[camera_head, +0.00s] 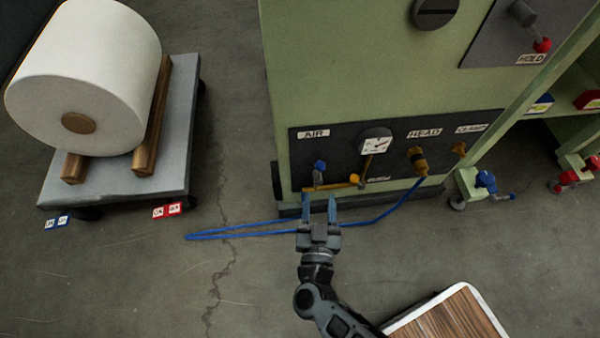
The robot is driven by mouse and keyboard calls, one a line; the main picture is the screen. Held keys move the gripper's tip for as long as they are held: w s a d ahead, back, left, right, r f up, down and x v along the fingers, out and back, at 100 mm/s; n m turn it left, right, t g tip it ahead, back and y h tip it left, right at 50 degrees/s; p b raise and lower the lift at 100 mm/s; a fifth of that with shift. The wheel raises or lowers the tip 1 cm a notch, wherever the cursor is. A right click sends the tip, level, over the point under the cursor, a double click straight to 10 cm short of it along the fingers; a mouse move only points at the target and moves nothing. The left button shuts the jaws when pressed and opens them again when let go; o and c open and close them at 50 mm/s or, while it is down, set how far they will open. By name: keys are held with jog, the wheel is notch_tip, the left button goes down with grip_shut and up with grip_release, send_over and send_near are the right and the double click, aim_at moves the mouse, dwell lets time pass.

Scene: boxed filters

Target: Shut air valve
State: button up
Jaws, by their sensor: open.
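The air valve (319,169) is a small blue handle under the "AIR" label on the dark panel (345,146), low on the green machine. A brass pipe (335,186) runs to the right below it. My gripper (319,203) is open in front of the panel's lower edge. Its two fingers point up toward the panel, below the blue handle in the picture. Nothing shows between the fingers. Whether a finger touches the pipe cannot be told.
A gauge (375,142) and brass fittings (418,161) sit right of the valve. A blue hose (245,231) lies on the floor behind my gripper. A cart with a white roll (85,70) stands left. A wood-topped surface (452,318) is at lower right.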

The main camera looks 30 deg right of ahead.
aim_at(319, 171)
jog(key=b+x, duration=0.2)
jog(key=x, duration=0.5)
jog(key=shift+w, duration=0.4)
jog(key=shift+d, duration=0.15)
jog(key=shift+c, duration=0.4)
grip_shut()
